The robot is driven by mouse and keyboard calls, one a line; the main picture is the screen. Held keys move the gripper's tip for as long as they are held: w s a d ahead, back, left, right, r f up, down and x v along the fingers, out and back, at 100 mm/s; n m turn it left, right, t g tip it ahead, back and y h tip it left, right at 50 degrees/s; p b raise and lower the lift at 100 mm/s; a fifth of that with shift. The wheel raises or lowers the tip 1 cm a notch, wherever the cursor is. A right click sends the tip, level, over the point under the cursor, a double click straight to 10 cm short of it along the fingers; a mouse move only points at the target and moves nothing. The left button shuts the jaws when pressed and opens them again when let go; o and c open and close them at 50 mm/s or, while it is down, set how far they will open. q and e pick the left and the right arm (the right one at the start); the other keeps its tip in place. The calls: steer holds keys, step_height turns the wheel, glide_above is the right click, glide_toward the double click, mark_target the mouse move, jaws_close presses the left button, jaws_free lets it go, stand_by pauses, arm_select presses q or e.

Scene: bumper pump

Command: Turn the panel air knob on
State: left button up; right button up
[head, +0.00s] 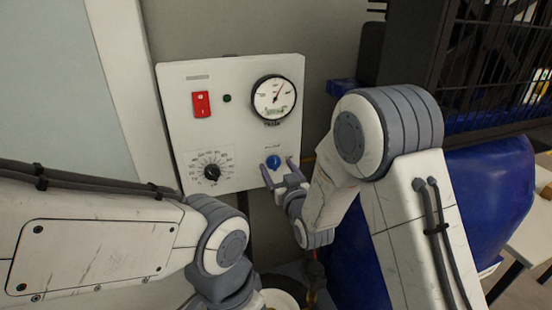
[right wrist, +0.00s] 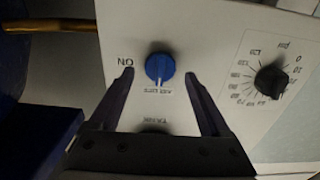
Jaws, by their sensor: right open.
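The blue air knob (head: 273,161) is at the lower right of the white control panel (head: 235,135). My right gripper (head: 279,168) is open at the knob, with its fingers on either side. In the right wrist view the blue knob (right wrist: 160,67) lies between the two spread fingertips (right wrist: 159,75), with a gap on each side. A pale mark on the knob runs roughly up and down in that view, towards small lettering below it. An "ON" label shows beside the left fingertip. My left arm enters from the left, but its jaws are not visible.
The panel also carries a red switch (head: 201,104), a small green light (head: 227,98), a round gauge (head: 273,97) and a black dial (head: 211,172). A large blue body (head: 490,190) stands at the right, below a dark mesh guard (head: 490,60).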

steer(key=shift+w+a, duration=0.2)
steer(key=shift+w, duration=0.45)
jaws_close()
steer(key=shift+f+m+b, duration=0.2)
steer(key=shift+m+b, duration=0.3)
steer(key=shift+b, duration=0.3)
steer(key=m+b, duration=0.7)
steer(key=b, duration=0.2)
steer(key=m+b, duration=0.7)
steer(key=b, duration=0.2)
steer(key=shift+d+f+m, duration=0.2)
steer(key=shift+m, duration=0.1)
steer(key=shift+r+m+b, duration=0.15)
steer(key=shift+m+b, duration=1.05)
